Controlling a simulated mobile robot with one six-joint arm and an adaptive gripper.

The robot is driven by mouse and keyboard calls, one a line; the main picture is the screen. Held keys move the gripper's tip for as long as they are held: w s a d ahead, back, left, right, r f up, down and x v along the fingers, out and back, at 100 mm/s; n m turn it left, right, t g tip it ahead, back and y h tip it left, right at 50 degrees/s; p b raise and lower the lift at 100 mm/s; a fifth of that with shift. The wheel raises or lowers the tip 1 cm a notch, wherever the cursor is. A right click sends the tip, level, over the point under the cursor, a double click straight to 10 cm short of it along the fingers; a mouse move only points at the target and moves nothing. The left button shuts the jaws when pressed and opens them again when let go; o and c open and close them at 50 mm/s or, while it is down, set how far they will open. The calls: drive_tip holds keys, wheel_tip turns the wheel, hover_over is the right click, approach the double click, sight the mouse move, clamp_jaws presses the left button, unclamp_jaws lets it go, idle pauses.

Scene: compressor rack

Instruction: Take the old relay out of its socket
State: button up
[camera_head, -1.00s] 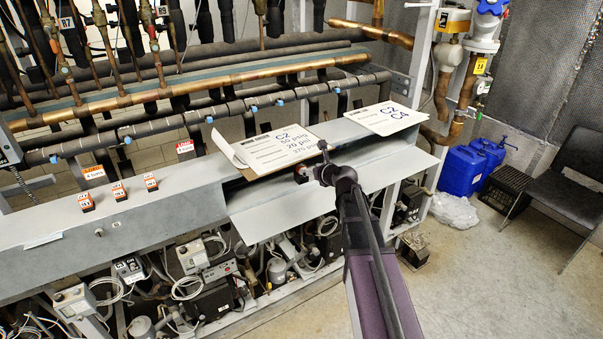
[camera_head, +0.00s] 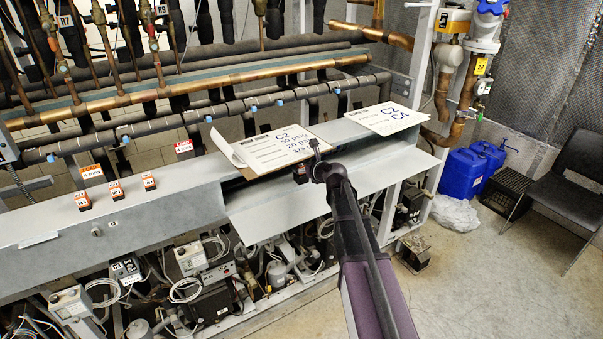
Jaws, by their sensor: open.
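Small dark blocks with orange-and-white tops, which look like relays, stand in a row on the grey panel: a left one (camera_head: 83,201), a middle one (camera_head: 116,191) and a right one (camera_head: 149,181). Another small dark block (camera_head: 300,174) stands by the clipboard's right edge, just left of my gripper, partly hidden. I cannot tell which is the old relay, and no socket shows clearly. My gripper (camera_head: 314,146) is open, small in view and seen from behind, over the panel near the clipboard. I see nothing held in it.
A clipboard with papers (camera_head: 270,152) lies on the panel, and a white C2/C4 sheet (camera_head: 386,118) lies to its right. Copper and black pipes (camera_head: 180,90) run behind. Blue canisters (camera_head: 460,174) and a chair (camera_head: 570,185) stand right.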

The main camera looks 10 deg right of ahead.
drive_tip(key=shift+c, duration=0.2)
idle(0.3)
clamp_jaws()
drive_tip(key=shift+r, duration=0.2)
drive_tip(key=shift+r+p, duration=0.7)
drive_tip(key=shift+p, duration=0.2)
drive_tip(key=s+d, duration=0.3)
drive_tip(key=s, duration=0.5)
drive_tip(key=s+d, duration=0.3)
drive_tip(key=s, duration=0.6)
drive_tip(key=shift+d, duration=0.1)
